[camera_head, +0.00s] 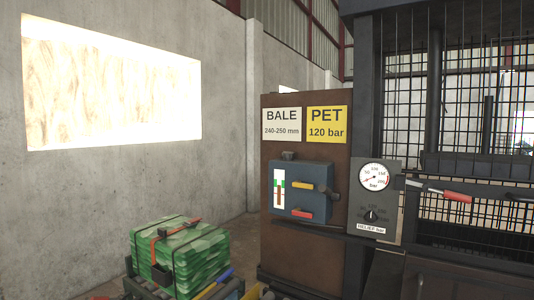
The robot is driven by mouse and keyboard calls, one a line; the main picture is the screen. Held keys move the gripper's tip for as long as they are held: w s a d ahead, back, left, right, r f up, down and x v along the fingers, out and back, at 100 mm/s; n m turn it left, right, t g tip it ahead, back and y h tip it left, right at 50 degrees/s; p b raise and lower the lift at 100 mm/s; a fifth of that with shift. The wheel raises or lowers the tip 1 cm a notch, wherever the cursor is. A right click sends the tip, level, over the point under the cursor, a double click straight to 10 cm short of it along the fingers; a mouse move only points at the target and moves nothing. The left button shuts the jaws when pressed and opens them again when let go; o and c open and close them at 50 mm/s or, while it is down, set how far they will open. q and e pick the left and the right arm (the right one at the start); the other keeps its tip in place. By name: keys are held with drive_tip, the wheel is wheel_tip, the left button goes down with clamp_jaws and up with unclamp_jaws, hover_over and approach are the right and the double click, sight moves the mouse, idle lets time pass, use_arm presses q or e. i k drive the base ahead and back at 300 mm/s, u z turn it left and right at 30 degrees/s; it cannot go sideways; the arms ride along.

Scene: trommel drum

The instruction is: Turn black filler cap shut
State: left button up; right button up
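A small black cap (288,155) sits on top of a blue-grey tank (316,178), left of its middle. I take it to be the filler cap. It is too small in the head view to tell whether it is turned shut. The tank is fixed to a brown panel and has a white sight gauge (279,190) with green and brown marks on its front. Neither of my grippers is in view.
The tank front has a yellow handle (302,185) and a red handle (302,213). Right of it are a pressure gauge (374,177), a relief knob (371,215) and a red-gripped lever (457,197). A strapped green bale (190,250) stands lower left.

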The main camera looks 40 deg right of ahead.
sight(286, 155)
drive_tip(key=z, duration=0.2)
drive_tip(key=i, duration=0.8)
drive_tip(key=z, duration=1.25)
drive_tip(key=i, duration=0.7)
drive_tip(key=z, duration=0.85)
